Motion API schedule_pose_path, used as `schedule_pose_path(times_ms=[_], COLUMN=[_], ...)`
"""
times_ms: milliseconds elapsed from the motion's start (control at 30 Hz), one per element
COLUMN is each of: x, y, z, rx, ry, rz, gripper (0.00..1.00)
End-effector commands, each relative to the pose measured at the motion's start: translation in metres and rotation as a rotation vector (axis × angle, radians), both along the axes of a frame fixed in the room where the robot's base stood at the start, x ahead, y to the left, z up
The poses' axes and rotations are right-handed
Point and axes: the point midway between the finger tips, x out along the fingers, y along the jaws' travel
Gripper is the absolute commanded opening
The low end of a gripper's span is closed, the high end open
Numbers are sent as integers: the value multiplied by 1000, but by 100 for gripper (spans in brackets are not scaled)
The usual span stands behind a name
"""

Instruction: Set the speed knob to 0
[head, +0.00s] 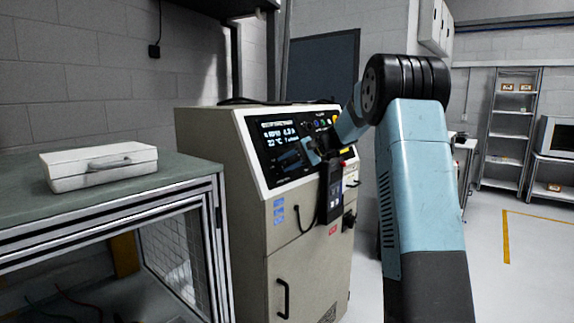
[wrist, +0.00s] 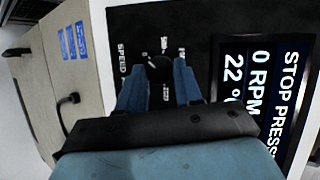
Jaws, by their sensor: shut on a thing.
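The speed knob (wrist: 158,69) is a round black knob on the machine's black panel in the wrist view. A small pale mark shows on it, and white lettering including "SPEED" stands around it. My gripper (wrist: 160,78) has its two blue fingers on either side of the knob and is shut on it. The display (wrist: 262,85) beside it appears turned sideways and reads "0 RPM" and "22 °C", with a stop message cut off by the frame edge. In the head view my gripper (head: 317,152) is at the panel and my arm hides the knob.
The beige machine cabinet (head: 245,235) stands in the middle of the head view. A workbench (head: 190,165) with a white case (head: 100,165) is at left. Shelves and open floor are at right.

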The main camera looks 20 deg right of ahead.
Motion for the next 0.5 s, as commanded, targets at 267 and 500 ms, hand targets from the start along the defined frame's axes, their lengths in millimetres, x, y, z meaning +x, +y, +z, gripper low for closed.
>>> schedule_pose_path(times_ms=[267, 500], x=[-2, -1], y=[0, -1], z=[-6, -6], rx=[-59, -70], ry=[-30, -36], rz=[37, 41], gripper=[4, 4])
